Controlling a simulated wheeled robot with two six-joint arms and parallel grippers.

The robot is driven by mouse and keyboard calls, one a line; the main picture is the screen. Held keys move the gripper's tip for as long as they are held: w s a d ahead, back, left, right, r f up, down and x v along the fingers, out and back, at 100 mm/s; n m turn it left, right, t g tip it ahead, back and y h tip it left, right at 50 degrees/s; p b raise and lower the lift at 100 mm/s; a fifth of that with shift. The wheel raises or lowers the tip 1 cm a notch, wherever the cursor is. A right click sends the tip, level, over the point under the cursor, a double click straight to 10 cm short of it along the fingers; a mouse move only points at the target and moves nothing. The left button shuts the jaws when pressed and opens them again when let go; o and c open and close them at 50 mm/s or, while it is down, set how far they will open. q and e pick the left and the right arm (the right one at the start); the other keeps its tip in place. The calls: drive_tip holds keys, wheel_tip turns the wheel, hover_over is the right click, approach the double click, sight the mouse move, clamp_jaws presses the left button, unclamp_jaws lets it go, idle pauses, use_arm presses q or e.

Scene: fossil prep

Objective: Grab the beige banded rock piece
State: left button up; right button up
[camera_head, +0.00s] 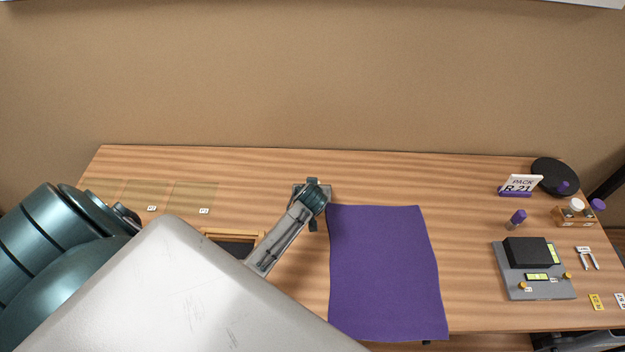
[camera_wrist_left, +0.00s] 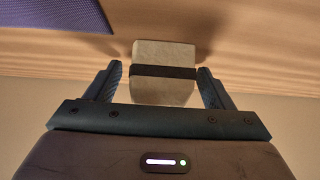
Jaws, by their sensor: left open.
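The beige rock piece (camera_wrist_left: 165,53) with a dark band around its middle shows in the left wrist view. It lies between the two fingers of my left gripper (camera_wrist_left: 160,70), which are open, with a gap visible on each side of it. In the head view my left gripper (camera_head: 312,196) is over the table, just left of the purple cloth's far corner. There the gripper and wrist hide most of the rock piece. My right gripper is not in view.
The purple cloth (camera_head: 385,270) lies right of my left gripper. A wooden-framed dark tray (camera_head: 232,247) is partly hidden behind my arm. A grey device (camera_head: 535,290), a PACK R 21 sign (camera_head: 520,184) and a purple-capped bottle (camera_head: 516,221) stand at the right. Table between cloth and device is clear.

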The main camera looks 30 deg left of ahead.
use_arm(q)
drive_tip(key=shift+c, duration=0.2)
drive_tip(key=c, duration=1.1)
drive_tip(key=shift+c, duration=0.5)
drive_tip(key=shift+r, duration=0.15)
